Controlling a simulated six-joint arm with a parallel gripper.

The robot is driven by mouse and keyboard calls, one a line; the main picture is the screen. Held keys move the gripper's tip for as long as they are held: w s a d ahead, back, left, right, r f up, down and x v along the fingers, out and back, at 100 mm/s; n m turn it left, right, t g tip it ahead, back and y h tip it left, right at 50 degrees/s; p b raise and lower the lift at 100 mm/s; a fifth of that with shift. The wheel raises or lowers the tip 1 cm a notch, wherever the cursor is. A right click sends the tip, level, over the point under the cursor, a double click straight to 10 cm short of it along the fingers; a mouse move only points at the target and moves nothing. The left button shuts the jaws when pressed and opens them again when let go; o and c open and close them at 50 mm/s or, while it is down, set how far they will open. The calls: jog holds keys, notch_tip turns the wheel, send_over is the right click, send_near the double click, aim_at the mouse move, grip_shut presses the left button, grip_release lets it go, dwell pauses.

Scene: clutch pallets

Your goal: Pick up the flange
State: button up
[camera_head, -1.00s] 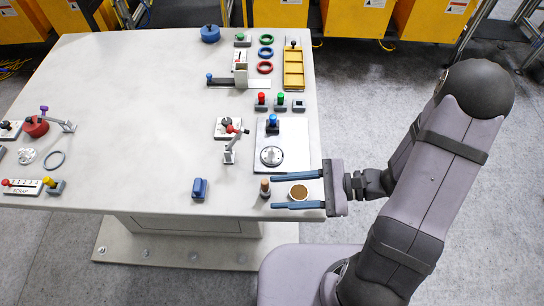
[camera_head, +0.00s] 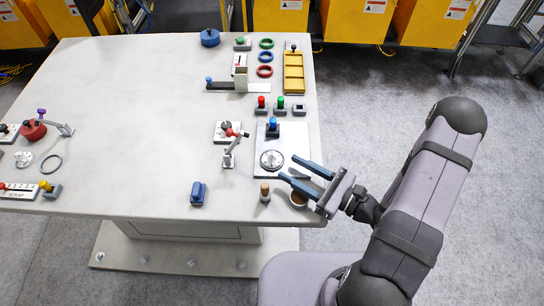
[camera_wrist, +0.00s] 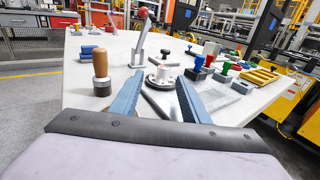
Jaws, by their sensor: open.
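A round silver flange-like disc (camera_head: 271,159) with a raised hub lies on a grey plate (camera_head: 296,137) at the table's right side. In the wrist view the disc (camera_wrist: 161,76) shows between and just beyond my fingertips. My gripper (camera_head: 289,168) is open, with its two blue fingers apart and nothing between them. It points up and left toward the disc from the near right; I cannot tell whether it touches the plate. A second silver disc with holes (camera_head: 23,160) lies at the far left of the table.
A wooden-handled stamp (camera_head: 265,193) stands left of my gripper, and a brown-topped cup (camera_head: 298,198) sits partly under it. A blue-knobbed block (camera_head: 272,128) stands behind the disc. A red-knobbed lever (camera_head: 231,146) stands left of the plate. The table's middle left is clear.

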aim_at(274, 155)
jog(key=shift+w+a, duration=0.15)
jog(key=shift+a, duration=0.05)
jog(key=shift+w+a+r+p, duration=0.15)
jog(key=shift+w+a+p, duration=0.4)
jog(key=shift+w+a, duration=0.05)
jog(key=shift+w+a+r+p, duration=0.15)
jog(key=shift+w+a+p, duration=0.4)
jog(key=shift+a, duration=0.05)
jog(key=shift+x, duration=0.85)
jog(key=shift+f, duration=0.15)
grip_shut()
